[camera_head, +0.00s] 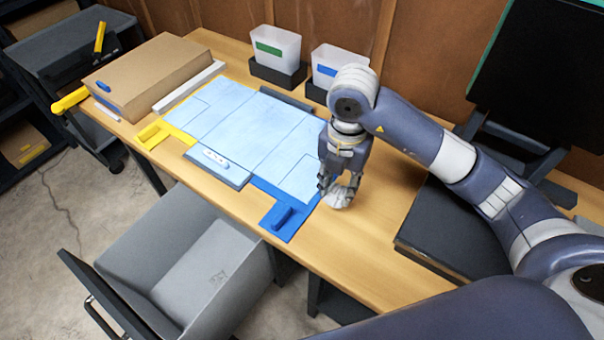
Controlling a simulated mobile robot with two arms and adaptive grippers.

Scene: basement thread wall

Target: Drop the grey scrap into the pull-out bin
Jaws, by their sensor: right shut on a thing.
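My right gripper (338,186) points down over the table, just right of the blue mat area. It is shut on the grey scrap (340,199), a crumpled pale grey lump at its fingertips, at or just above the table top; I cannot tell if it touches. The grey pull-out bin (190,248) stands open below the front edge of the table, at the lower left, and its inside looks empty. My left gripper is not in view.
The wooden table (375,245) carries a light blue mat (235,130), a blue-handled piece (282,217), a yellow piece (152,134) and a cardboard box (155,72). Two white bins (277,48) stand at the back. A dark flat case (450,225) lies at right.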

